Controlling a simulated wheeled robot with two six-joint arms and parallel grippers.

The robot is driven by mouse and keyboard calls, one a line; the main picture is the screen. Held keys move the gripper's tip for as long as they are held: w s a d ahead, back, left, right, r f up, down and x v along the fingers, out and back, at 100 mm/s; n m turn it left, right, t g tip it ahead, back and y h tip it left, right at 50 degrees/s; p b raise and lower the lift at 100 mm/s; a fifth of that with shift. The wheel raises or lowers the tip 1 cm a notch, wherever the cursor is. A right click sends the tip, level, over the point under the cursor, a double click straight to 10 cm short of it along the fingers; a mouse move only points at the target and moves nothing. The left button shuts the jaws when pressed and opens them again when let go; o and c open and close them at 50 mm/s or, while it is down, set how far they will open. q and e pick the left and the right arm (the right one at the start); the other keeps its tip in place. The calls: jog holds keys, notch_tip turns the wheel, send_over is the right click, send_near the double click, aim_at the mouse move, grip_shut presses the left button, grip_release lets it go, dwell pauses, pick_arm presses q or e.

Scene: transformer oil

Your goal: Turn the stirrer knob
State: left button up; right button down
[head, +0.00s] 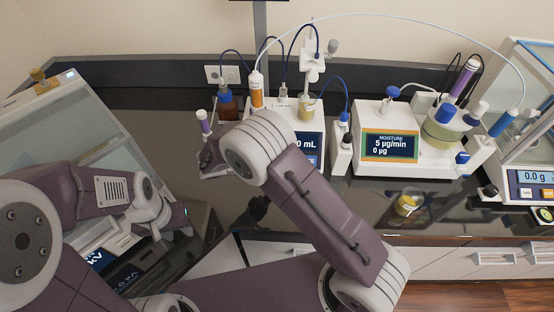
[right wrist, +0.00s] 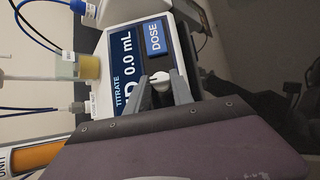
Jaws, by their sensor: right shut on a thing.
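The titrator (head: 310,118) stands on the dark bench in the head view, partly hidden behind my right arm. In the right wrist view its screen (right wrist: 130,70) reads "TITRATE" and "0.0 mL", beside a blue "DOSE" button (right wrist: 154,38). The white stirrer knob (right wrist: 160,80) sits on its front panel, below that button. My right gripper (right wrist: 162,90) is shut on the knob, one finger on each side. In the head view the knob and this gripper are hidden by my arm. My left gripper (head: 180,218) is at the left, away from the titrator, and its finger gap is unclear.
A moisture meter (head: 390,138) stands right of the titrator, with a balance (head: 533,178) at the far right. A clear-lidded tester (head: 70,120) is at the left near my left arm.

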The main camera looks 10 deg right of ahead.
jog(key=shift+r, duration=0.15)
jog(key=c, duration=1.4)
grip_release()
jog(key=o, duration=0.3)
jog(key=shift+s+a, duration=0.1)
jog(key=shift+a, duration=0.15)
pick_arm(q)
jog(key=shift+f+b, duration=0.65)
jog(key=shift+b, duration=0.05)
pick_arm(e)
jog(key=v, duration=0.8)
jog(key=shift+a+r, duration=0.2)
jog(key=shift+r, duration=0.05)
pick_arm(q)
jog(key=shift+s, duration=0.1)
pick_arm(e)
jog(key=shift+s+f, duration=0.1)
jog(key=shift+s, duration=0.05)
